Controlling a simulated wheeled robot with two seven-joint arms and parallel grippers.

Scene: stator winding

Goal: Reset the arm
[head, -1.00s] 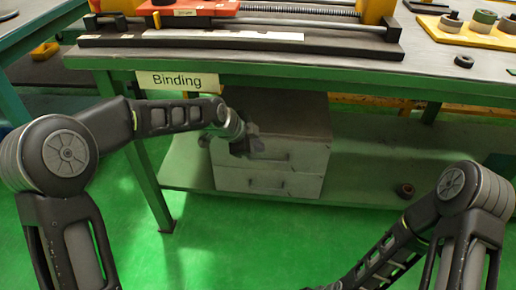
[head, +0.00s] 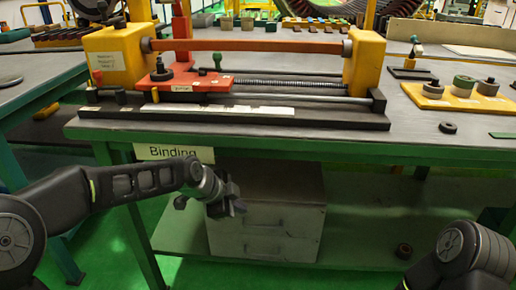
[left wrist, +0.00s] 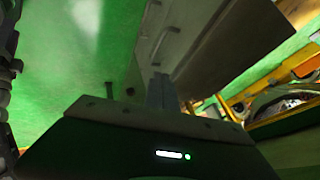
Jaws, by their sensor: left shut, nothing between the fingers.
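My left gripper (head: 226,207) hangs in front of the table's front edge, below the "Binding" label (head: 174,153) and before the grey drawer cabinet (head: 268,232). It is shut and empty. In the left wrist view its fingers (left wrist: 162,92) show as a narrow closed shape, with the green floor and the cabinet beyond. My right arm (head: 462,252) shows only in part at the lower right of the head view; its gripper is out of view.
The green-edged table (head: 420,152) carries a winding machine with yellow end blocks (head: 118,55) and a red carriage (head: 185,84). A yellow tray (head: 450,104) holds round parts at right. A dark ring (head: 447,127) lies near the edge.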

